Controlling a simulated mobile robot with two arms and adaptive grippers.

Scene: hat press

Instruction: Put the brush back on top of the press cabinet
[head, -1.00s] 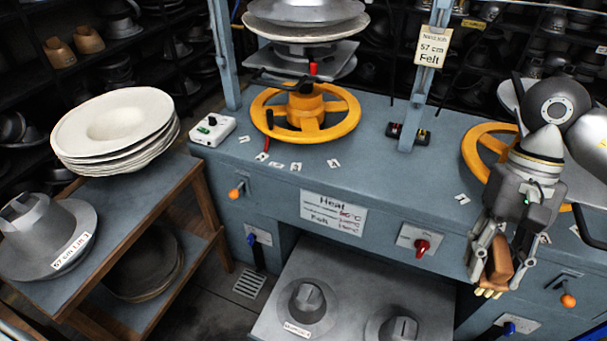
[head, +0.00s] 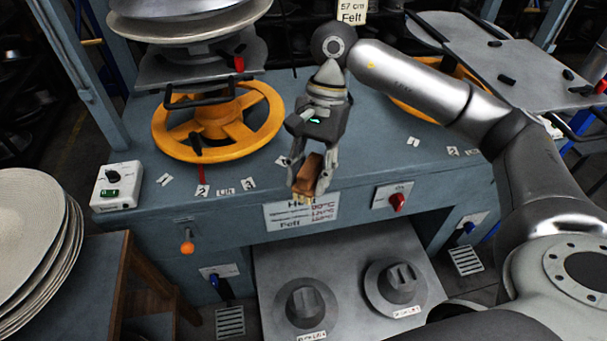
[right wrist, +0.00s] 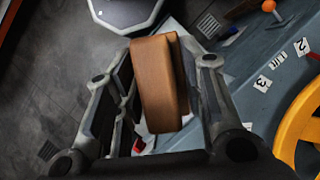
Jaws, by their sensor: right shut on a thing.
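The brush (head: 308,175) has a brown wooden block and pale bristles pointing down in the head view. My right gripper (head: 306,168) is shut on it and holds it in front of the cabinet's front edge, near the heat label. In the right wrist view the brush block (right wrist: 160,85) sits between the fingers (right wrist: 162,100). The press cabinet (head: 350,150) is blue-grey, with a flat top behind the gripper. My left gripper is not in view.
A yellow handwheel (head: 217,122) with the press plates stands left on the top; another yellow wheel (head: 420,112) is partly behind my right arm. A white control box (head: 117,186) sits at the left corner. Top space between the wheels looks mostly clear.

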